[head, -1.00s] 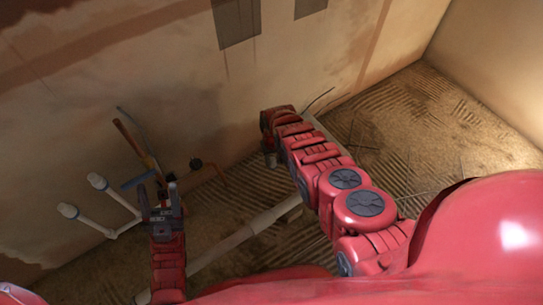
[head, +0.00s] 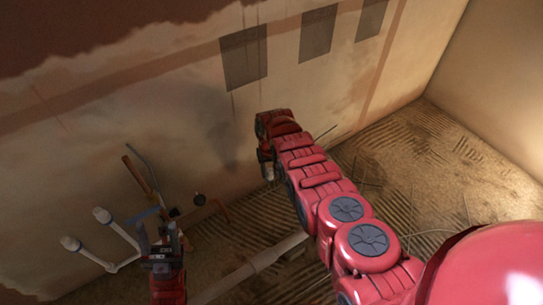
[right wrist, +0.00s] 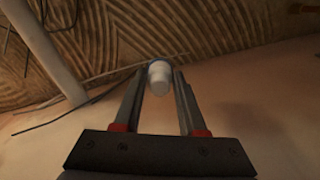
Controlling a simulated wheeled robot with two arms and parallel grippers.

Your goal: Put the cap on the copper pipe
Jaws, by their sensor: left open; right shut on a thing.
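My right gripper (head: 267,168) is shut on a small white cap (right wrist: 160,78), which sits between its fingertips in the right wrist view. In the head view the gripper is at the wall, and the cap is hard to make out. A thin copper-coloured pipe (head: 223,209) shows low at the wall, left of and below my right gripper in the picture. A dark round piece (head: 199,199) is at its left end. The cap is apart from this pipe. My left gripper (head: 162,232) is open at the lower left, near the white pipes.
Two white pipe stubs (head: 88,256) stand at the far left. Long thin bars (head: 140,176) lean on the wall behind my left gripper. A pale pipe (head: 262,261) lies across the ridged floor. The floor at right (head: 430,150) is mostly open, with thin wires.

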